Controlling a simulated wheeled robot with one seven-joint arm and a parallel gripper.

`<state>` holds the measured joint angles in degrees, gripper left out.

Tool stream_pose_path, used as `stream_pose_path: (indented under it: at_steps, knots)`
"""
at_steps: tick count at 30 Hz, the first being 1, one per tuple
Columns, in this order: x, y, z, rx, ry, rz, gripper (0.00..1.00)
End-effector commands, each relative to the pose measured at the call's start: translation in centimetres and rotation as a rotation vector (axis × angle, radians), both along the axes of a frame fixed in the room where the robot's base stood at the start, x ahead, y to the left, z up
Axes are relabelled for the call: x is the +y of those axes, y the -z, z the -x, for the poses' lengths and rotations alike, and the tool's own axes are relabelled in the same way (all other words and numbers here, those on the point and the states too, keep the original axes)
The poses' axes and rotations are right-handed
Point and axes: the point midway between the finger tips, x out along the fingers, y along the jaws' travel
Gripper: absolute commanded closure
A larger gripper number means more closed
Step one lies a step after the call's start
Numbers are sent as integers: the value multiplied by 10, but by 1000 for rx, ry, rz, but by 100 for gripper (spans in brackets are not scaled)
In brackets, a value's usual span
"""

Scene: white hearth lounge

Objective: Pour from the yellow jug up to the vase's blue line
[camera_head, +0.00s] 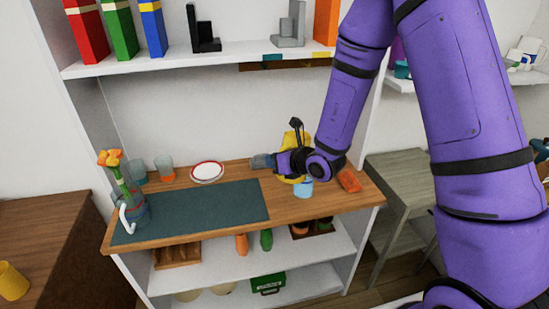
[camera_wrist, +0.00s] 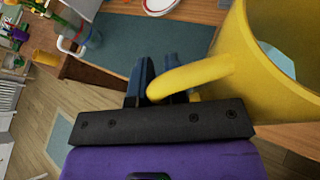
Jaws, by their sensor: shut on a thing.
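The yellow jug (camera_head: 292,140) is at the right of the wooden counter, partly hidden by my wrist. In the wrist view the jug (camera_wrist: 250,85) fills the right side, with something pale blue inside. My gripper (camera_head: 262,161) is shut on its handle; the yellow handle (camera_wrist: 195,76) passes between the dark fingers in the wrist view (camera_wrist: 157,80). I cannot tell whether the jug touches the counter. A clear vase (camera_head: 138,213) with orange flowers and a white handle-like tube stands at the counter's left end, apart from the jug.
A dark mat (camera_head: 205,210) lies bare beside the vase. Two glasses (camera_head: 165,170) and a red-rimmed plate (camera_head: 207,172) stand behind it. A light blue cup (camera_head: 303,188) and an orange-red block (camera_head: 349,181) are near the jug. A shelf (camera_head: 200,58) with books runs above.

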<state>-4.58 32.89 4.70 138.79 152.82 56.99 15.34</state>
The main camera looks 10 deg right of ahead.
Motion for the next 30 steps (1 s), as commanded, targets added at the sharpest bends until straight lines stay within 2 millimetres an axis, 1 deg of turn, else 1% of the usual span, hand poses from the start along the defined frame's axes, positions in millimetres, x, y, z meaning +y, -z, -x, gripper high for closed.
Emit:
stream_pose_path:
  at_steps: [30]
  knots:
    - [1, 28, 0, 35, 1, -44, 100]
